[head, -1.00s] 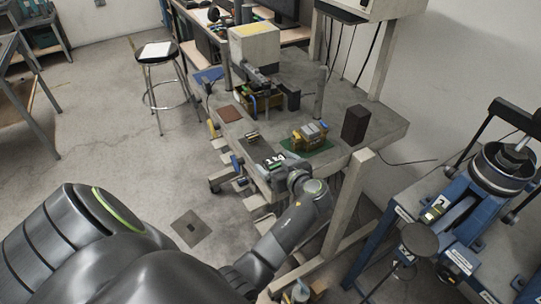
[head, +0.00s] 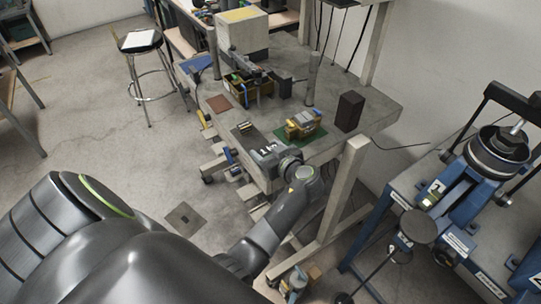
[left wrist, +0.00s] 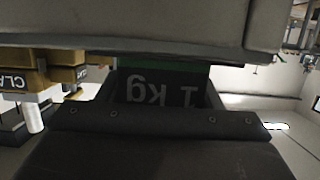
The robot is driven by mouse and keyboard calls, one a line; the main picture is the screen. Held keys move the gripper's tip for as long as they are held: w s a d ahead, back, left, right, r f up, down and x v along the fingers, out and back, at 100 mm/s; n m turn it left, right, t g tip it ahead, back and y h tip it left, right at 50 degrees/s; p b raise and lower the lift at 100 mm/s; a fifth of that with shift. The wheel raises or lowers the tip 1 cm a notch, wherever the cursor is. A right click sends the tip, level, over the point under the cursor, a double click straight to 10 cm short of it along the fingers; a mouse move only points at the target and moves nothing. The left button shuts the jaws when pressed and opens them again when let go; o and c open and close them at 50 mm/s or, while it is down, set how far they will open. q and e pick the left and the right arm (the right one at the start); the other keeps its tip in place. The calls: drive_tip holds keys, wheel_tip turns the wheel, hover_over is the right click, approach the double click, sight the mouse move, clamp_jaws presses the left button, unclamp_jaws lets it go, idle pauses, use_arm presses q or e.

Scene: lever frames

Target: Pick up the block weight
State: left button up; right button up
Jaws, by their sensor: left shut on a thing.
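The block weight (head: 267,149) is a dark block with white "1 kg" lettering, at the near edge of the workbench in the head view. In the left wrist view the block weight (left wrist: 160,92) shows between the jaws, its lettering upside down. My left gripper (head: 271,161) is shut on it, and the hand partly hides it in the head view. I cannot tell whether its underside touches the bench. My right gripper is not in view.
The workbench (head: 375,107) holds a yellow-brown device (head: 303,123) on a green mat, a dark upright block (head: 349,111), a brown square (head: 219,103) and a pale box (head: 241,34). A blue machine (head: 440,215) stands at right. A stool (head: 141,40) stands at far left.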

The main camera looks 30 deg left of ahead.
use_arm(q)
drive_tip(key=shift+c, duration=0.9)
drive_tip(key=shift+r, duration=0.1)
